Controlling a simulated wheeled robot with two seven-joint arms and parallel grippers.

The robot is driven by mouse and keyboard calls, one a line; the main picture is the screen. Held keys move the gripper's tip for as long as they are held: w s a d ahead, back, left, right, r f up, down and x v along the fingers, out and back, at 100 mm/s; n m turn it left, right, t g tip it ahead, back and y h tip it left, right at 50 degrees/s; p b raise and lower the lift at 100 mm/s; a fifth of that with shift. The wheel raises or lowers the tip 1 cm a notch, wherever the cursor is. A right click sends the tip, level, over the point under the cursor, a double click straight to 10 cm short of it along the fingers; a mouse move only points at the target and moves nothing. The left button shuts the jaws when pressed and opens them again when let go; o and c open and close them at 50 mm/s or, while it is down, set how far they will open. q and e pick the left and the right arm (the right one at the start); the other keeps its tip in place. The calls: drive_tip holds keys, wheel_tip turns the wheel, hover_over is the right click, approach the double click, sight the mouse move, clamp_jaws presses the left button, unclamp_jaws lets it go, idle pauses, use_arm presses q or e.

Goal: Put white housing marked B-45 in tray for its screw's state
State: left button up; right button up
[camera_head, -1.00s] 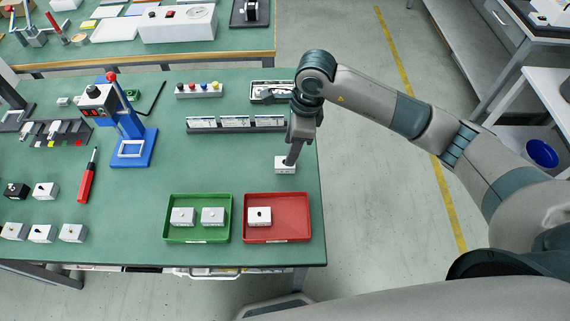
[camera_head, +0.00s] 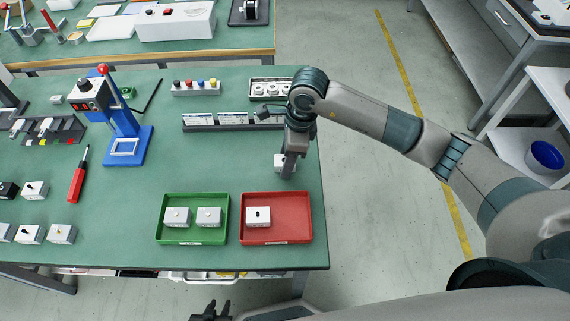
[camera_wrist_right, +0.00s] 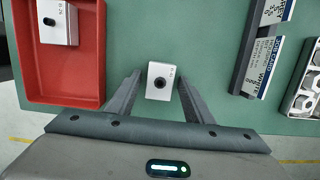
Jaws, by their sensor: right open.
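A white housing (camera_head: 279,161) sits on the green bench near its right edge. In the right wrist view, this housing (camera_wrist_right: 152,92) has a dark round hole or screw head on top; its small marking is hard to read. My right gripper (camera_head: 287,172) is low over it and partly hides it. Its open fingers (camera_wrist_right: 162,76) stand on either side of the housing with gaps. A green tray (camera_head: 193,231) holds two white housings. My left gripper (camera_head: 213,311) is open and empty at the bottom edge.
Several more housings (camera_head: 62,234) stand at the left of the bench. Bench between press and right gripper is clear.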

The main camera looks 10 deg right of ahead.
drive_tip(key=c, duration=1.1)
drive_tip(key=shift+r, duration=0.2)
drive_tip(key=shift+r+p, duration=1.2)
drive_tip(key=shift+r, duration=1.65)
